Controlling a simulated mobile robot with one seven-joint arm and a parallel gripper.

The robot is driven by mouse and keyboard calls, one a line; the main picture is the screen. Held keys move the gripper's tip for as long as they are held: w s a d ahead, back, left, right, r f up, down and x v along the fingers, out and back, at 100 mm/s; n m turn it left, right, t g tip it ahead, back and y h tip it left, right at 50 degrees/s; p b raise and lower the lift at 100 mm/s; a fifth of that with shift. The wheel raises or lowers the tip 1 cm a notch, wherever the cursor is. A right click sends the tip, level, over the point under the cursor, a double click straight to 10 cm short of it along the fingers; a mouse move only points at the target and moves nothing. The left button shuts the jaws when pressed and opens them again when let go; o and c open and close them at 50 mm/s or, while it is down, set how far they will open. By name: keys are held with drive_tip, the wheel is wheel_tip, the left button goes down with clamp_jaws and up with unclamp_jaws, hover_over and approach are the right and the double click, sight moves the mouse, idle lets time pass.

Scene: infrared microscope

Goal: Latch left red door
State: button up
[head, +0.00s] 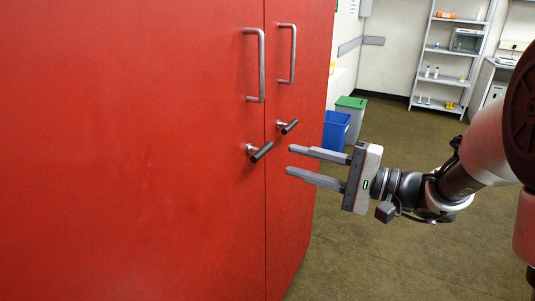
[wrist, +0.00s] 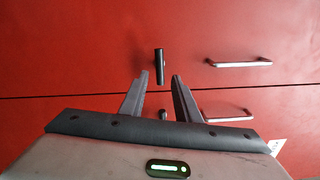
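The left red door (head: 130,150) is the large panel at left in the head view and the upper panel in the wrist view (wrist: 80,50). It looks closed and flush at the seam. Its dark latch lever (head: 262,152) sits below the bar handle (head: 257,65) near the seam, and also shows in the wrist view (wrist: 159,67). My gripper (head: 289,160) is open and empty, to the right of the lever. In the wrist view, the fingertips (wrist: 160,76) appear on either side of the lever; contact cannot be seen.
The right red door (head: 301,100) has its own bar handle (head: 290,52) and latch lever (head: 288,126), close to my fingers. A blue bin (head: 336,130) and a green-lidded bin (head: 350,110) stand behind. A shelf rack (head: 440,80) is farther back. Open floor (head: 390,265) lies at right.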

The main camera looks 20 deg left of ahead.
drive_tip(key=a, duration=0.8)
drive_tip(key=shift+w+a, duration=0.2)
drive_tip(key=shift+w, duration=0.2)
